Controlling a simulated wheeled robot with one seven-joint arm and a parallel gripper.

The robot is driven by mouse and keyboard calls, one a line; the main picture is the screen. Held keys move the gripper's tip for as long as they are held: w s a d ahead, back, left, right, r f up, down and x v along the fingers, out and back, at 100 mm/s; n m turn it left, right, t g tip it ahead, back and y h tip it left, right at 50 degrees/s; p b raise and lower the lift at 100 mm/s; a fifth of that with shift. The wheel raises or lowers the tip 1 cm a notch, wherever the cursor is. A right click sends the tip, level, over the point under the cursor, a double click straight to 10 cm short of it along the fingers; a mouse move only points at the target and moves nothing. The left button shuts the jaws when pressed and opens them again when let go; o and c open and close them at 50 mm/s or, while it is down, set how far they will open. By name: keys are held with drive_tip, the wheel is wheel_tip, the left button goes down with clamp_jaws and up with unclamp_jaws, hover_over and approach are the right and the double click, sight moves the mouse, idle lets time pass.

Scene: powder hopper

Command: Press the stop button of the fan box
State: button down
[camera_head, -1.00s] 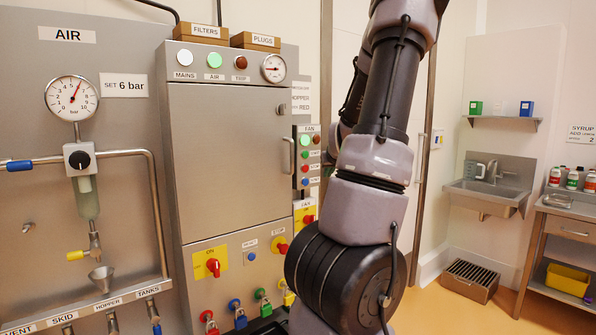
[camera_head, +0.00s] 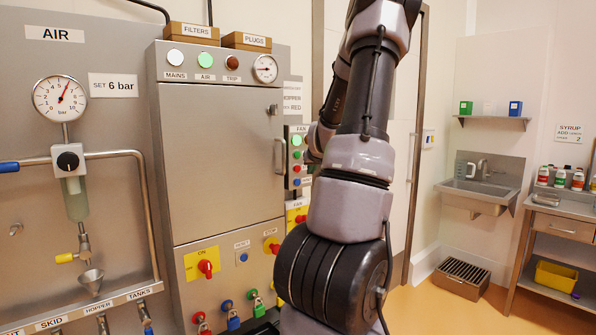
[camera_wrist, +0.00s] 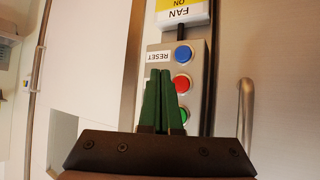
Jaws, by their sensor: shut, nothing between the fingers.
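The fan box (camera_head: 289,135) is a narrow grey box on the cabinet's right side, with a green lamp on top and a green, a red and a blue button below. In the wrist view the box (camera_wrist: 155,47) appears upside down. There the blue button (camera_wrist: 183,56) sits beside a RESET label, the red stop button (camera_wrist: 182,83) is in the middle, and the green button (camera_wrist: 184,115) is partly hidden. My gripper (camera_wrist: 159,72) has green fingers, shut and empty. Its tips appear just left of the red button and cover that button's label. I cannot tell the gap to the box.
A vertical door handle (camera_wrist: 245,115) stands to the right of the box in the wrist view. A yellow FAN switch plate (camera_head: 297,205) is below the box. The steel cabinet (camera_head: 220,150) is on its left. A sink (camera_head: 477,195) stands farther right.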

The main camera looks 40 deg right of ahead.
drive_tip(key=shift+w+a, duration=0.2)
drive_tip(key=shift+w, duration=1.65)
drive_tip(key=shift+w, duration=0.15)
idle(0.6)
drive_tip(key=shift+w, duration=0.3)
drive_tip(key=shift+w, duration=0.35)
idle(0.6)
drive_tip(key=shift+s, duration=0.8)
drive_tip(key=shift+s+d, duration=0.2)
drive_tip(key=shift+s, duration=2.3)
